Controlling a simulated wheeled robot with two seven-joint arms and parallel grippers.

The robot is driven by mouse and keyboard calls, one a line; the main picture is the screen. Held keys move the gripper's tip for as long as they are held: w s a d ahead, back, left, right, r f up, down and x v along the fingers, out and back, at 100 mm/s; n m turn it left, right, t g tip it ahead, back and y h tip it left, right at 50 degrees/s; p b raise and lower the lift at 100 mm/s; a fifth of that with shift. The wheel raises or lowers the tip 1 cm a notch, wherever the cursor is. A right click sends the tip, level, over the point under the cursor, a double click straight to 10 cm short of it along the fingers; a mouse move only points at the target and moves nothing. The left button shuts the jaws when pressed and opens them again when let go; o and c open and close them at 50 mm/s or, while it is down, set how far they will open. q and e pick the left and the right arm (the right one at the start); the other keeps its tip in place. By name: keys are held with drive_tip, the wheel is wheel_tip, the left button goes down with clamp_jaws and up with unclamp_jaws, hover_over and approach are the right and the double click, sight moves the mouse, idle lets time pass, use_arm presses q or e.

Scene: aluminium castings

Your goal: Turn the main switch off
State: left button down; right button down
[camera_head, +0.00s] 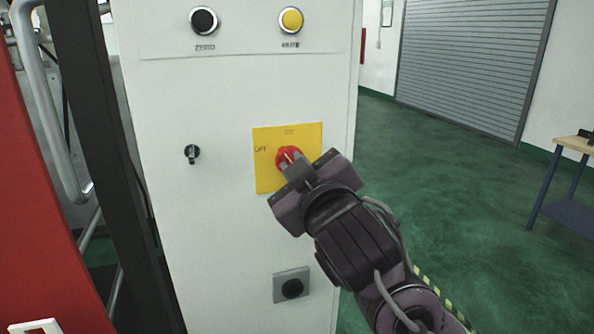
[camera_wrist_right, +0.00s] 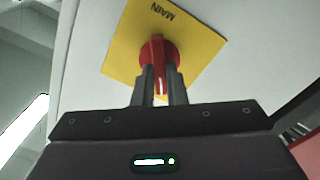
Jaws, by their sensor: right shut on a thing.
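The main switch is a red rotary knob (camera_head: 288,156) on a yellow plate (camera_head: 268,178) on the front of a white cabinet. In the head view the plate carries an "OFF" mark at its left and another mark at its top. The right wrist view shows the red knob (camera_wrist_right: 158,52) and the yellow plate (camera_wrist_right: 190,63) with the word "MAIN". My right gripper (camera_wrist_right: 160,88) is shut on the knob's handle, one finger on each side. It also shows in the head view (camera_head: 292,165), hiding the plate's lower right part. My left gripper is not in view.
The white cabinet (camera_head: 222,230) also bears a black button (camera_head: 203,20), a yellow button (camera_head: 291,19), a small key switch (camera_head: 192,153) and a grey socket (camera_head: 291,286). A workbench (camera_head: 574,143) stands at the right. Green floor (camera_head: 450,170) is clear between.

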drive_tip(key=n+b, duration=0.1)
drive_tip(key=n, duration=0.3)
drive_tip(key=shift+a+f+n, duration=0.1)
drive_tip(key=shift+n, duration=0.3)
idle(0.4)
drive_tip(key=c, duration=1.5)
unclamp_jaws()
drive_tip(key=shift+o, duration=0.2)
drive_tip(key=b+v, duration=0.1)
drive_tip(key=v, duration=0.7)
